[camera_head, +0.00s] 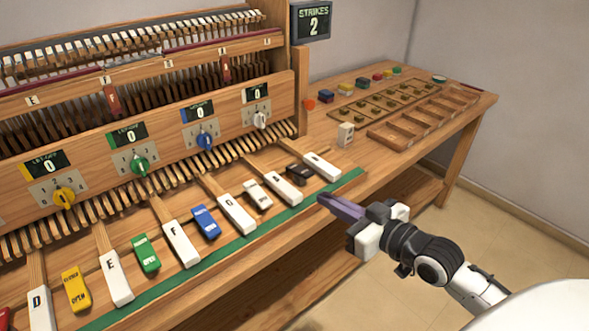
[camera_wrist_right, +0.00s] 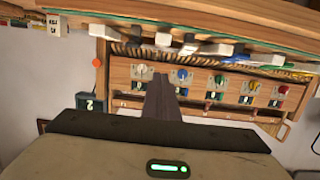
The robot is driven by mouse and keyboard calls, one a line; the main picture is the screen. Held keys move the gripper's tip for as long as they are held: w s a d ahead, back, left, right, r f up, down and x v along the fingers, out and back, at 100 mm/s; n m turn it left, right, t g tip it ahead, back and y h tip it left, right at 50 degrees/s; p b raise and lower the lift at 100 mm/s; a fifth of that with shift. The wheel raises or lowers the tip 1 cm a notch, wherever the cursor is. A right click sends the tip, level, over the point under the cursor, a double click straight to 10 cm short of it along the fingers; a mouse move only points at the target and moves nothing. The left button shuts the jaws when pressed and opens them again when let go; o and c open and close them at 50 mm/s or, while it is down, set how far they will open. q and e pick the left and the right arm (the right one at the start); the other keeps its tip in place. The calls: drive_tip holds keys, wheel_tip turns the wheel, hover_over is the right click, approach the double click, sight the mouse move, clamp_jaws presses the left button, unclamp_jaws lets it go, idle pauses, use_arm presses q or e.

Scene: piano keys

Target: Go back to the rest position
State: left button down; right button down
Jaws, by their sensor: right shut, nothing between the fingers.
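My right gripper (camera_head: 326,201) is shut and empty. Its purple-grey fingers point left, in front of the green strip at the front edge of the keyboard, near the rightmost white keys. In the right wrist view its closed fingers (camera_wrist_right: 162,98) stand in the middle, with the keys and dials beyond them. It looks apart from the keys in the head view. The white keys (camera_head: 180,245) carry letters such as D, E and F, with coloured blocks between them. My left gripper is in neither view.
The wooden piano frame (camera_head: 285,100) bears dials and small displays reading 0. A screen (camera_head: 312,20) reads "STRIKES 2". A white block (camera_head: 346,134), a tray of small pieces (camera_head: 385,98) and an empty compartment tray (camera_head: 425,118) sit on the table at right. The floor right of it is clear.

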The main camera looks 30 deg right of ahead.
drive_tip(key=s+a+f+g, duration=0.2)
drive_tip(key=s+a+f, duration=0.3)
drive_tip(key=f, duration=0.4)
drive_tip(key=s+a+f+g, duration=0.2)
drive_tip(key=s+a+f, duration=0.4)
drive_tip(key=f, duration=0.3)
drive_tip(key=s+a+f+g, duration=0.3)
drive_tip(key=s+a+f, duration=0.2)
drive_tip(key=f, duration=0.4)
drive_tip(key=shift+s+a+f+n, duration=0.2)
drive_tip(key=shift+s+a+n, duration=0.15)
drive_tip(key=shift+a, duration=0.45)
